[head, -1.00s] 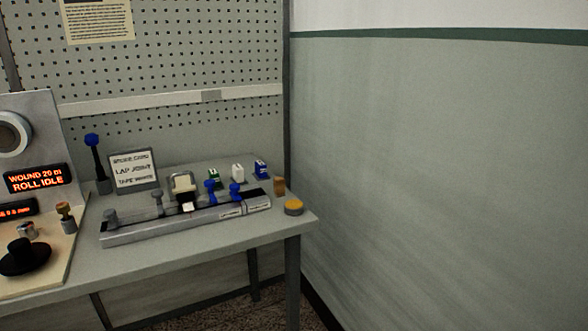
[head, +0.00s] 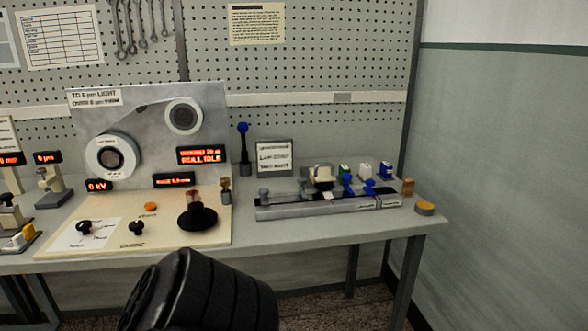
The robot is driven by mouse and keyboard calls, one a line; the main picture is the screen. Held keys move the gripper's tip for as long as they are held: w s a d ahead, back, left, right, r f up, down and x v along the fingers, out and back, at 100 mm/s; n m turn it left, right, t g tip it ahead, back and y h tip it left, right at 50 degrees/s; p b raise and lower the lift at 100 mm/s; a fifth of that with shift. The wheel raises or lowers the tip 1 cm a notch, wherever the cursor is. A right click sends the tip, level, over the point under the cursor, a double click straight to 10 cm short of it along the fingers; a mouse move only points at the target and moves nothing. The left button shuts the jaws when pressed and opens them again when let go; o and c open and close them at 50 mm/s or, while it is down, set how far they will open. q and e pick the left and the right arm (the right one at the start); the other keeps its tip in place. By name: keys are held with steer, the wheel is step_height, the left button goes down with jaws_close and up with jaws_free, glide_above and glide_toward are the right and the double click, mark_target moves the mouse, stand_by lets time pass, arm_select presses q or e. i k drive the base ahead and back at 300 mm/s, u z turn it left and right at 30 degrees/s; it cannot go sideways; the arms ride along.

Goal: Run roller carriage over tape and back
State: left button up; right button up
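A dark strip, perhaps the tape, runs along the top of the bar. Two blue knobs (head: 369,186) stand on the bar to the right of the carriage. A grey post (head: 264,194) stands at its left end. The lettering is too small to make out fully. Neither of my grippers shows.
A black ribbed part of my own arm fills the lower middle, in front of the table (head: 330,236). A winder panel (head: 150,130) and black crank (head: 198,214) stand left of the bar. A sign (head: 274,158) stands behind it; a yellow-topped puck (head: 425,208) is at right.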

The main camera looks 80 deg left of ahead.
mark_target(323, 178)
steer(key=k, duration=0.45)
steer(key=u, duration=0.9)
